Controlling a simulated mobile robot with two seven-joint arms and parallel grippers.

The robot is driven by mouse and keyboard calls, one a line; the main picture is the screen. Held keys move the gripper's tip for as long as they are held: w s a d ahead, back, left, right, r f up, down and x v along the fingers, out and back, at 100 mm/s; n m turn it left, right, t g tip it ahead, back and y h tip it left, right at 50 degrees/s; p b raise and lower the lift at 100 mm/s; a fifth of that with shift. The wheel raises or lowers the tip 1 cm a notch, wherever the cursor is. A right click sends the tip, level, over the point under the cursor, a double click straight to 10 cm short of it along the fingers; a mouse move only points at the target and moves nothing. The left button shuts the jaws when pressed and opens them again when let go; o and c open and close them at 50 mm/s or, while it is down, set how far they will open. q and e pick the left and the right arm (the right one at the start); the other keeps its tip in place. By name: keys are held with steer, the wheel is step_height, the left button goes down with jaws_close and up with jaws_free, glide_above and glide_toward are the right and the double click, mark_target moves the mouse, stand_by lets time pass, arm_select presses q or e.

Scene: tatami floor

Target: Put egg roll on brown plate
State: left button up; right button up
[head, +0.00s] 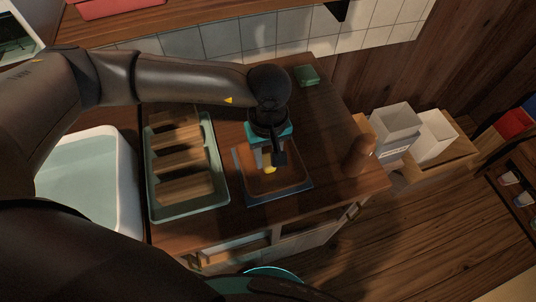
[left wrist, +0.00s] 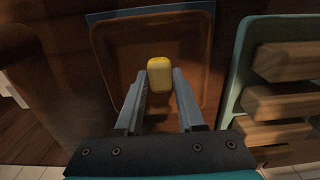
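The brown square plate (head: 292,184) lies on a blue-edged tray or mat (head: 280,198) on the wooden counter. In the left wrist view the plate (left wrist: 120,50) fills the upper middle. My left gripper (head: 268,164) points down over the plate. The yellow egg roll (left wrist: 160,74) sits between its fingertips (left wrist: 160,80), with a finger against each side. In the head view only part of the egg roll (head: 270,170) shows below the gripper. I cannot tell whether it touches the plate. My right gripper is not in view.
A pale green tray (head: 224,180) with wooden slats stands left of the plate, beside a white sink (head: 92,165). White bins (head: 393,128) stand further right.

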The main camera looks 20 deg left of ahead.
mark_target(268, 160)
arm_select(q)
steer(key=o, duration=0.4)
steer(key=shift+r, duration=0.1)
step_height(268, 160, up, 12)
steer(key=p, duration=0.1)
stand_by(0.4)
steer(key=shift+r, duration=0.1)
